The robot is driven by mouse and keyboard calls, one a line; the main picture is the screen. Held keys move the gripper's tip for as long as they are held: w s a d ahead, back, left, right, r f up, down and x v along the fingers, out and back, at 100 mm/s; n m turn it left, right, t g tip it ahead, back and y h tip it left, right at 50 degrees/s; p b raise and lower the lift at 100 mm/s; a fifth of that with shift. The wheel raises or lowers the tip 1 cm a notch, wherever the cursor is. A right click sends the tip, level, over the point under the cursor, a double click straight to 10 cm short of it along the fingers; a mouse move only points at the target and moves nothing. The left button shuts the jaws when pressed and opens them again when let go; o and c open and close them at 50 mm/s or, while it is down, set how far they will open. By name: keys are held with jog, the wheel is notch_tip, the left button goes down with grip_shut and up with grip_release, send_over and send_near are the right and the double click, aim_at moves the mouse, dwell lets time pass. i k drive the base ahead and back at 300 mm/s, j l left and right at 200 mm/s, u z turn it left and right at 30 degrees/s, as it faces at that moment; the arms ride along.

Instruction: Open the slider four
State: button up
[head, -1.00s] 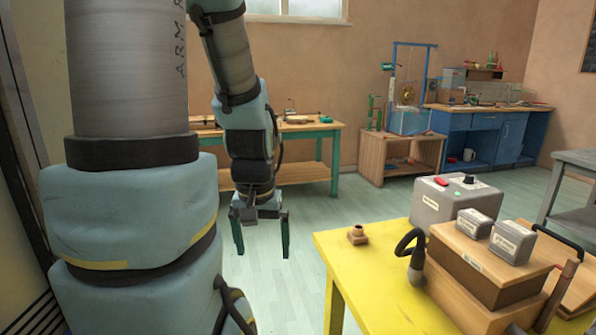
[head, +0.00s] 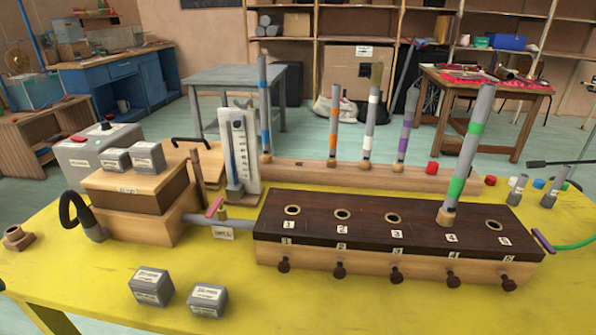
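In the head view a long wooden chest (head: 400,226) with a dark top stands on the yellow table, with holes numbered 1 to 5 along it. A row of dark knobs runs along its front face. The knob of slider four (head: 454,281) is under the second label 4; how far it sits in or out is hard to tell. A grey pipe with green bands (head: 468,150) stands upright, slightly tilted, in hole 4. The other holes look empty. My gripper is not in view now.
Left of the chest are a wooden box with grey weights (head: 135,190), a grey hose and a gauge stand (head: 240,155). Two grey weights (head: 178,293) lie on the table in front. Several pipes stand in a rack (head: 345,175) behind. The table's front strip (head: 330,300) is mostly clear.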

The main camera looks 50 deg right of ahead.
aim_at(453, 282)
jog(key=z, duration=1.35)
